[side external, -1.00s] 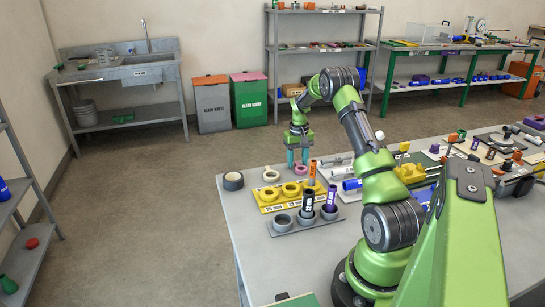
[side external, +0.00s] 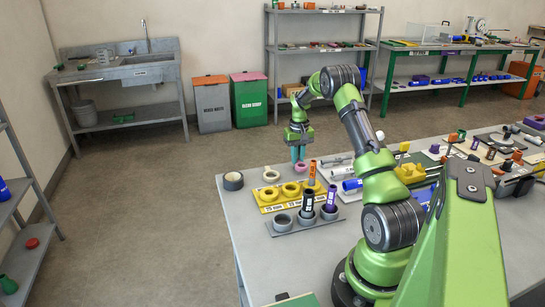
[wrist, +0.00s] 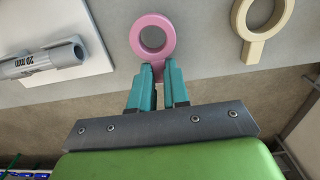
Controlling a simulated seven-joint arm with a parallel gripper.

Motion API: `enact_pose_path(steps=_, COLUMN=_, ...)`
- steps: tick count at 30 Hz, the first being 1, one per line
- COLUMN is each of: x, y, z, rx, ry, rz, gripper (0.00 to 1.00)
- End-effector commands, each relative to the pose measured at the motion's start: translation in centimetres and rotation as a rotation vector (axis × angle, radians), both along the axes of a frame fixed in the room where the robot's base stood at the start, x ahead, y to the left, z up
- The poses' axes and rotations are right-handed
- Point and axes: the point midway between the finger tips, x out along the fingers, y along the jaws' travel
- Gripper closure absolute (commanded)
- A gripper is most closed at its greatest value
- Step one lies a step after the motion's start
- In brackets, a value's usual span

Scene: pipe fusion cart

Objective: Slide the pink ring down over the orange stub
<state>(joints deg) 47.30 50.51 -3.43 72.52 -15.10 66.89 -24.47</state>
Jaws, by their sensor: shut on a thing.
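The pink ring (wrist: 135,38) is a flat loop with a short tab. In the wrist view the teal fingers of my gripper (wrist: 157,76) are shut on that tab, and the loop sticks out beyond the fingertips with its hole empty. In the side view my gripper (side external: 298,156) points down at the far side of the table, and the ring shows only as a small pink patch (side external: 300,166) at its tips. An orange stub (side external: 312,174) with a dark label stands upright at the yellow holder, just to the right of and nearer than the ring.
The yellow holder (side external: 268,207) with several rings lies nearer the camera. A grey holder (side external: 283,232) with black and purple upright pieces is in front of it. A cream ring (side external: 271,176) and a dark ring (side external: 233,181) lie to the left. A grey labelled pipe (wrist: 40,60) lies on a white plate.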

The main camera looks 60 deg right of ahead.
Motion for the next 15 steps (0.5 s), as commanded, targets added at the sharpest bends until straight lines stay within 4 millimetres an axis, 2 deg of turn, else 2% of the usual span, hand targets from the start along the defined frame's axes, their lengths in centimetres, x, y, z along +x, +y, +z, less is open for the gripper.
enact_pose_path(steps=6, x=0.0, y=0.0, z=4.6, rx=-0.004, ry=-0.002, rz=0.0, gripper=1.0)
enact_pose_path(steps=11, x=0.1, y=0.0, z=7.3, rx=-0.002, ry=-0.001, rz=0.001, gripper=1.0)
enact_pose_path(steps=15, x=0.2, y=0.2, z=10.2, rx=-0.004, ry=-0.003, rz=0.005, gripper=1.0)
